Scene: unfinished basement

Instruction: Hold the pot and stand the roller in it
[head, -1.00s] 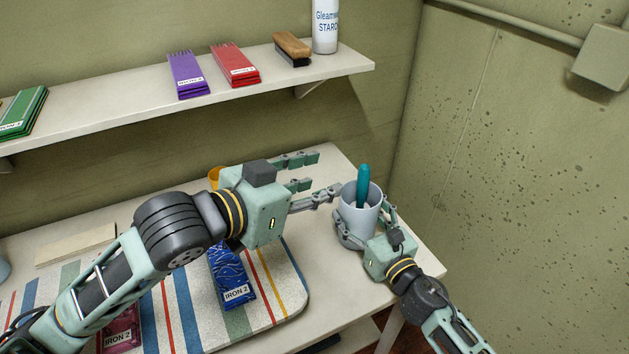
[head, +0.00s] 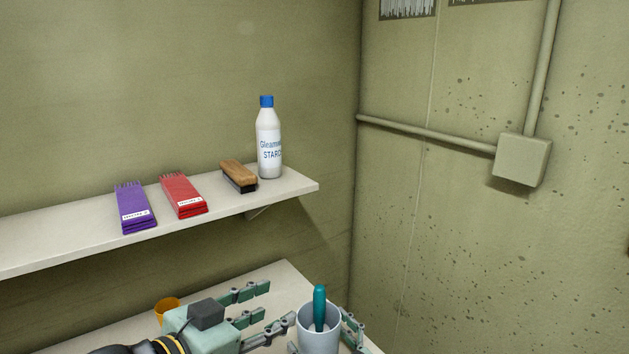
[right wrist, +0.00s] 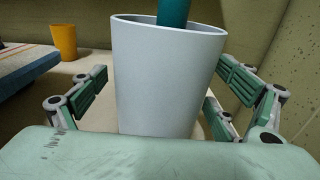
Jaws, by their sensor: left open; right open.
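The pot (head: 318,338) is a pale grey-blue cup at the bottom of the head view. The roller, with a teal handle (head: 320,308), stands in it, leaning slightly, its lower part hidden inside. In the right wrist view the pot (right wrist: 165,80) stands between the fingers of my right gripper (right wrist: 168,100), which is open with a gap on each side. The teal handle (right wrist: 173,12) rises from its mouth. My left gripper (head: 262,312) is open and empty, left of the pot, its fingers pointing right toward it.
An orange cup (head: 167,308) stands behind my left gripper; it also shows in the right wrist view (right wrist: 64,42). The shelf (head: 60,242) above holds purple (head: 133,207) and red (head: 183,195) packs, a brush (head: 238,176) and a starch bottle (head: 269,140). The wall is at the right.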

